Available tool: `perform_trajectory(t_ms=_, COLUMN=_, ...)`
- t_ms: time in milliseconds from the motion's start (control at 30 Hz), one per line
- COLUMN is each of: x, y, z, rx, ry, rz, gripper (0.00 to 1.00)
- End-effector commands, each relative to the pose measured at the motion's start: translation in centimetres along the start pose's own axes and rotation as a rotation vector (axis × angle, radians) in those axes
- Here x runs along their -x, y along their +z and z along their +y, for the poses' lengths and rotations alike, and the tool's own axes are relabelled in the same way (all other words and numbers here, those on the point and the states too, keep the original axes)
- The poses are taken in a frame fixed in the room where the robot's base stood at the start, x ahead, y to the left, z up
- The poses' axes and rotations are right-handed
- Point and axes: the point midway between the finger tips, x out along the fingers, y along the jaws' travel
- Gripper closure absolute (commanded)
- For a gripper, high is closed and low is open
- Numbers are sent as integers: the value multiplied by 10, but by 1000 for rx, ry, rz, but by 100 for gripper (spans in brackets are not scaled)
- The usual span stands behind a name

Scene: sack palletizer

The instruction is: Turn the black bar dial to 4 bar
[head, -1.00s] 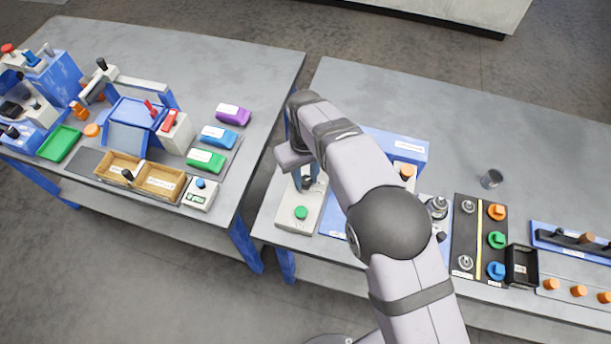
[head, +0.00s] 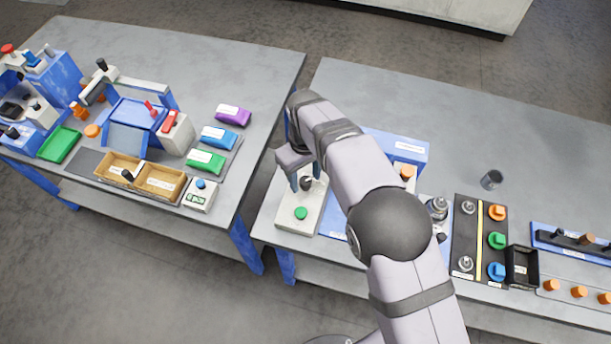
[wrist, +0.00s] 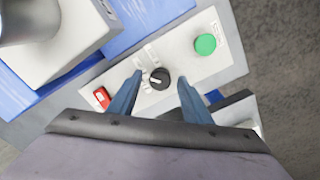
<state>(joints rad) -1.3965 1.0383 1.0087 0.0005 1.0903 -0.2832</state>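The black bar dial (wrist: 159,78) sits on a pale control panel (wrist: 176,92), with a light pointer mark on its face. Its scale labels are too small to read. In the wrist view my gripper (wrist: 160,82) has its two blue fingers apart, one on each side of the dial, with a gap to it on both sides. In the head view the dial (head: 307,183) shows beside my gripper (head: 301,184), partly hidden by the fingers and arm. I cannot tell the fingertips' height over the panel.
The panel also carries a green button (wrist: 205,44) and a red switch (wrist: 101,97). A blue machine (head: 405,147) stands right of the panel, partly behind my arm. The right table (head: 470,120) is clear toward the back.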

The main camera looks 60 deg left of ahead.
Motion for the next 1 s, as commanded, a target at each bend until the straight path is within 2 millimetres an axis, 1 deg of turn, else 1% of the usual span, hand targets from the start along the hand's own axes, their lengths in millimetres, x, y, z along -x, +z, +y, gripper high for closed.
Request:
perform_trajectory(t_ms=200, x=0, y=1, z=0, rx=0, ry=0, rz=-3, gripper=55)
perform_trajectory(t_ms=333, x=6, y=0, z=0, rx=0, ry=0, rz=-1, gripper=55)
perform_trajectory(t_ms=467, x=20, y=0, z=0, rx=0, ry=0, rz=0, gripper=55)
perform_trajectory(t_ms=600, x=40, y=-1, z=0, rx=0, ry=1, rz=2, gripper=55)
perform_trajectory(t_ms=800, x=64, y=0, z=0, rx=0, ry=0, rz=1, gripper=55)
perform_trajectory(t_ms=1000, x=73, y=0, z=0, rx=0, ry=0, rz=-1, gripper=55)
